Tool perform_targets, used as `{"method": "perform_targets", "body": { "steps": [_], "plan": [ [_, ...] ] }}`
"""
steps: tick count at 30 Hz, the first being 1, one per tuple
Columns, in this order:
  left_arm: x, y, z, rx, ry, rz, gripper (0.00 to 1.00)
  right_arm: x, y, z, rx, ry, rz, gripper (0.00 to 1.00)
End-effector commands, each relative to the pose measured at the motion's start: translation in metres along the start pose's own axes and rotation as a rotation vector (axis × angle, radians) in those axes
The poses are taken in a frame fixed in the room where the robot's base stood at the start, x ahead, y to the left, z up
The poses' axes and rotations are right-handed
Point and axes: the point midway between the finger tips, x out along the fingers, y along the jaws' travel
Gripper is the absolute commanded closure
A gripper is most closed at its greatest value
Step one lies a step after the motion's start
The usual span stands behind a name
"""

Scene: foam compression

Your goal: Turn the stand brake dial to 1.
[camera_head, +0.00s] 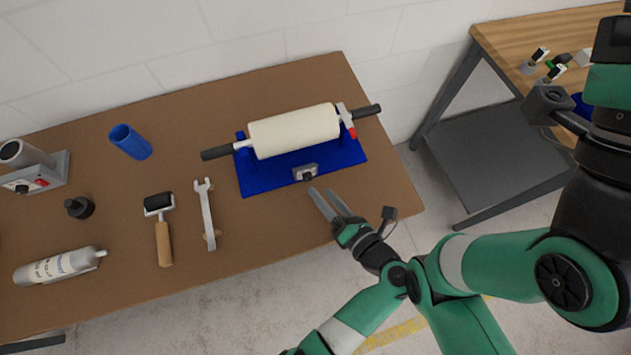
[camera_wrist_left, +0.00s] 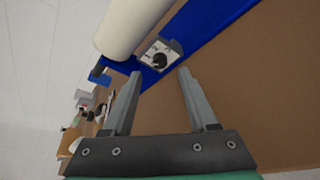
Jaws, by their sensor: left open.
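The stand is blue (camera_head: 350,153) and carries a cream foam roller (camera_head: 295,131) with dark grips at its ends. The brake dial, a black knob on a small grey box (camera_head: 306,173), sits at the stand's front edge. The dial also shows in the left wrist view (camera_wrist_left: 159,60), just beyond the fingertips; its marks are too small to read. My left gripper (camera_head: 322,190) is open and empty, its fingers pointing at the dial box from the front. In the left wrist view the gripper (camera_wrist_left: 159,73) is apart from the knob.
A wrench (camera_head: 207,215), a small hand roller (camera_head: 163,230), a blue cylinder (camera_head: 130,142), a black bottle (camera_head: 79,207) and a silver bottle (camera_head: 58,266) lie left on the brown table (camera_head: 300,240). A wooden-topped table (camera_head: 510,50) stands at right.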

Motion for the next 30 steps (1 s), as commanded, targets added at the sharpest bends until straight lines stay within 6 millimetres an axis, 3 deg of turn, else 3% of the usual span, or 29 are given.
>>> {"method": "perform_targets", "body": {
  "steps": [3, 10, 30],
  "plan": [
    [-0.031, 0.000, 0.002, 0.001, -0.004, -0.003, 0.41, 0.005, 0.000, -0.005, 0.000, 0.000, 0.000, 0.37],
    [-0.064, 0.000, 0.000, 0.001, -0.001, -0.001, 0.41, 0.007, 0.000, -0.006, 0.000, 0.000, 0.000, 0.37],
    [-0.064, 0.001, 0.000, 0.014, -0.017, 0.012, 0.41, 0.005, 0.000, -0.005, 0.000, 0.000, 0.000, 0.37]
  ]
}}
